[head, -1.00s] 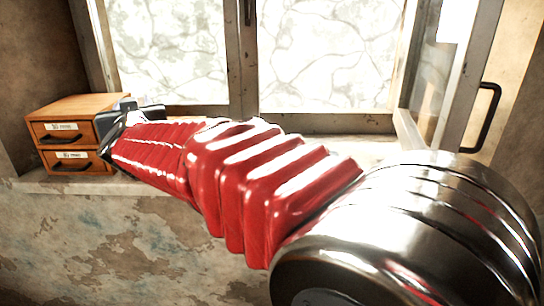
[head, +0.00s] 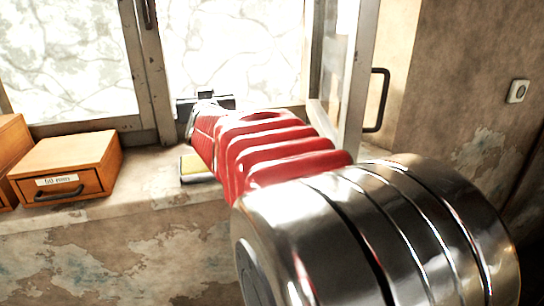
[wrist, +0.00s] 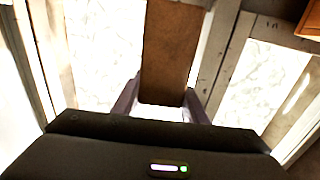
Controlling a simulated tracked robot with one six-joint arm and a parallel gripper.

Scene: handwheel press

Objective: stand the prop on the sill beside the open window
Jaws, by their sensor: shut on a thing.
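My gripper (head: 206,101) is at the end of my red arm, in front of the window frame's middle. In the wrist view the fingers (wrist: 164,105) are shut on a brown wooden piece, which I take as the prop (wrist: 172,50). It reaches away from the jaws toward the panes; its far end is out of that view. In the head view I cannot make out the prop. The open window sash (head: 347,75) is swung inward on the right, with a black handle. The sill (head: 150,188) runs below, partly hidden by my arm.
A wooden drawer box (head: 100,155) with a label stands on the sill at left, and another box (head: 12,140) is cut by the left edge. A yellow-topped item (head: 195,168) lies beside my arm. A switch (head: 518,91) is on the right wall.

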